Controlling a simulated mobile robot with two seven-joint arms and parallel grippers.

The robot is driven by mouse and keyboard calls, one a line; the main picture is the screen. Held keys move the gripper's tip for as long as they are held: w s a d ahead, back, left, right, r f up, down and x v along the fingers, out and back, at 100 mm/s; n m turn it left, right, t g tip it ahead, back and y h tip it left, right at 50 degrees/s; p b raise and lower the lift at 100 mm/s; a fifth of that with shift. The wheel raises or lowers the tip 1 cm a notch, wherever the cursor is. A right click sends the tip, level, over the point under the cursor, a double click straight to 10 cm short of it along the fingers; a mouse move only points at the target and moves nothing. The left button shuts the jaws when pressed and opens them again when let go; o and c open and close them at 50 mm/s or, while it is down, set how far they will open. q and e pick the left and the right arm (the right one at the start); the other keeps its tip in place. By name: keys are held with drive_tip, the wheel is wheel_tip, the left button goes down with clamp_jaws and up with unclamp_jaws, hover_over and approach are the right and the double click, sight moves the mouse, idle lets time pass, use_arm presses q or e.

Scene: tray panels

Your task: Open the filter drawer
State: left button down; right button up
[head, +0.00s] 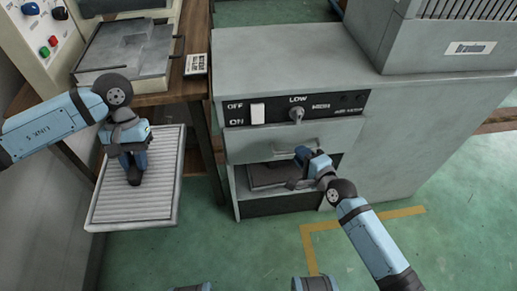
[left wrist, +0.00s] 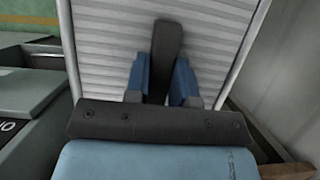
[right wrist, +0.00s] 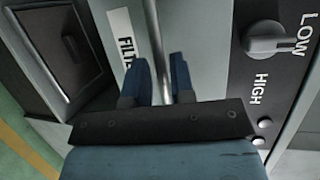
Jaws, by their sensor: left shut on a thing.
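The filter drawer (head: 250,146) is a light grey front under the control panel of the grey cabinet; its label, partly hidden, reads "FILT" in the right wrist view. Its thin metal handle bar (right wrist: 153,35) runs between the two fingers of my right gripper (right wrist: 158,82), with gaps beside it. In the head view my right gripper (head: 303,155) is at the drawer front, hiding part of the handle. The drawer front looks in line with the cabinet. My left gripper (head: 132,163) is shut on a dark upright piece (left wrist: 166,40) over a pale ribbed tray.
The control panel (head: 330,104) above the drawer has a white switch and a LOW/HIGH knob (right wrist: 268,40). A recess with a dark panel (head: 263,177) lies below the drawer. The ribbed tray (head: 107,205) is left of the cabinet. Green floor in front is clear.

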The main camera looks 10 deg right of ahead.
use_arm(q)
drive_tip(key=shift+f, duration=0.35)
use_arm(e)
drive_tip(key=shift+x, duration=1.45)
drive_tip(key=shift+c, duration=0.5)
clamp_jaws()
use_arm(q)
drive_tip(key=shift+s, duration=0.1)
use_arm(e)
drive_tip(key=shift+s, duration=0.1)
